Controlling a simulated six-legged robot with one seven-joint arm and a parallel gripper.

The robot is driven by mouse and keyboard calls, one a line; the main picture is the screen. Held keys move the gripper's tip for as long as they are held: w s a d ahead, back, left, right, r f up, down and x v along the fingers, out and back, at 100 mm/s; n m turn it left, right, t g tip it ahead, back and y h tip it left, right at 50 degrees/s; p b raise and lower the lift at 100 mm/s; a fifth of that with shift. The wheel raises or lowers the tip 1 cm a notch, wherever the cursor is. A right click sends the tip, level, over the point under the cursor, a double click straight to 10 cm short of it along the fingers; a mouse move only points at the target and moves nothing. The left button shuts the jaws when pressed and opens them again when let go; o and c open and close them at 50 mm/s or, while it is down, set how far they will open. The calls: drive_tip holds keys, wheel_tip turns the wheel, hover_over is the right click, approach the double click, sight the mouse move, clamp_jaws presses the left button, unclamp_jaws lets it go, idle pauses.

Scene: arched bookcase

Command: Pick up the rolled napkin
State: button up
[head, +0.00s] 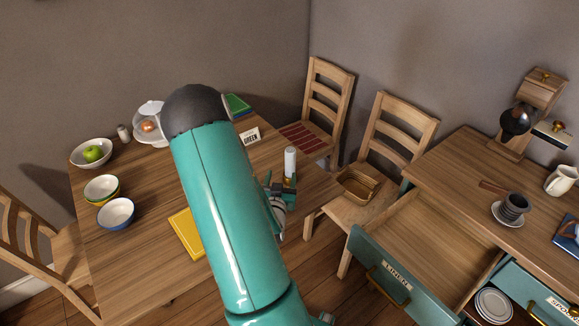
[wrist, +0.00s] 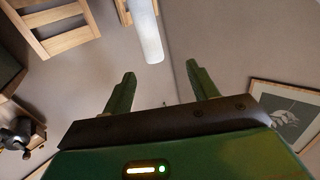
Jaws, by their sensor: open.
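The rolled napkin (head: 290,163) is a white upright roll with a gold band low on it, near the right side of the wooden table. In the wrist view a white roll (wrist: 147,32) enters from the top edge, a little beyond my fingertips and left of the middle of the gap. My gripper (wrist: 160,72) is open, with nothing between its green fingers. In the head view my gripper (head: 280,189) is low beside the napkin, partly hidden by my arm. The napkin's lower end is partly hidden by the gripper there.
The table (head: 150,240) holds several bowls, a glass dome (head: 149,124), a yellow item (head: 188,234) and a "GREEN" sign (head: 250,136). A chair with a basket (head: 359,184) stands to the right. An open "LINEN" drawer (head: 397,269) juts from the desk.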

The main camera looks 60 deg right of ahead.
sight(291, 149)
drive_tip(key=shift+h, duration=0.3)
drive_tip(key=x, duration=0.5)
drive_tip(key=s+x, duration=0.1)
drive_tip(key=x, duration=0.2)
drive_tip(key=shift+d+f, duration=0.1)
drive_tip(key=shift+d, duration=0.3)
drive_tip(key=x, duration=0.5)
drive_tip(key=shift+s+d, duration=0.1)
drive_tip(key=shift+d, duration=0.1)
clamp_jaws()
drive_tip(key=shift+r, duration=0.2)
